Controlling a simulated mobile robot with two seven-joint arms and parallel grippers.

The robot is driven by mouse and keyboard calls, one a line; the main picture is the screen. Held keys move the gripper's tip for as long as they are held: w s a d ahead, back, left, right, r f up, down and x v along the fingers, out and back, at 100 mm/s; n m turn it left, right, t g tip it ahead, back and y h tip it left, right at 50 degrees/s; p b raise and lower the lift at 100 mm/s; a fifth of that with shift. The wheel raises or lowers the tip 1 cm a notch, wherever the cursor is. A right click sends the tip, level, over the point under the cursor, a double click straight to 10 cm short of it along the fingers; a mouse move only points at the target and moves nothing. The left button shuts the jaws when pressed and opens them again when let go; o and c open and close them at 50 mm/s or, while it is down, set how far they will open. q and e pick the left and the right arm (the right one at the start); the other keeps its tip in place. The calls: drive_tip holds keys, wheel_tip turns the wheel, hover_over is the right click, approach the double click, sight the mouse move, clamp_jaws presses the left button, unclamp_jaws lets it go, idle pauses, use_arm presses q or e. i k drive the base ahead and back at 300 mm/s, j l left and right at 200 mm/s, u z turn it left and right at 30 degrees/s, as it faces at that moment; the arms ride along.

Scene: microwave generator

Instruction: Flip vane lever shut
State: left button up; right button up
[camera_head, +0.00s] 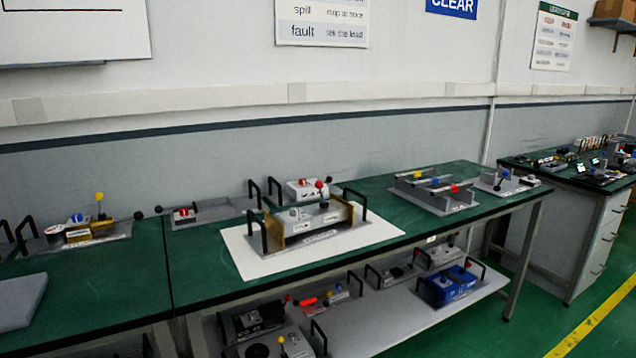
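A grey and brass-coloured device (300,224) with black end handles sits on a white mat (242,258) on the green bench. A small lever with a red ball knob (319,184) stands up near its right part. Other ball-knobbed levers show on neighbouring devices, including a yellow one (99,196) standing upright at the left. I cannot tell which lever is the vane lever, or whether it is open or shut. Neither of my grippers is in view.
A grey device with coloured bars (433,188) and a knobbed plate (504,182) sit to the right. A lower shelf (385,325) holds several devices, including a blue one (452,285). A second cluttered bench (580,184) stands at the right. Floor shows at lower right.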

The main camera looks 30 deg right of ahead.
sight(319, 184)
drive_tip(key=i+l+u, duration=0.1)
drive_tip(key=l, duration=0.25)
drive_tip(key=i+l, duration=0.2)
drive_tip(key=l, duration=0.15)
drive_tip(key=i+l+u, duration=0.15)
drive_tip(key=l, duration=0.2)
drive_tip(key=i+l, duration=0.1)
drive_tip(key=l, duration=0.3)
drive_tip(key=i+l+u, duration=0.15)
drive_tip(key=l, duration=0.2)
drive_tip(key=i+l, duration=0.1)
drive_tip(key=l, duration=0.3)
drive_tip(key=u, duration=0.05)
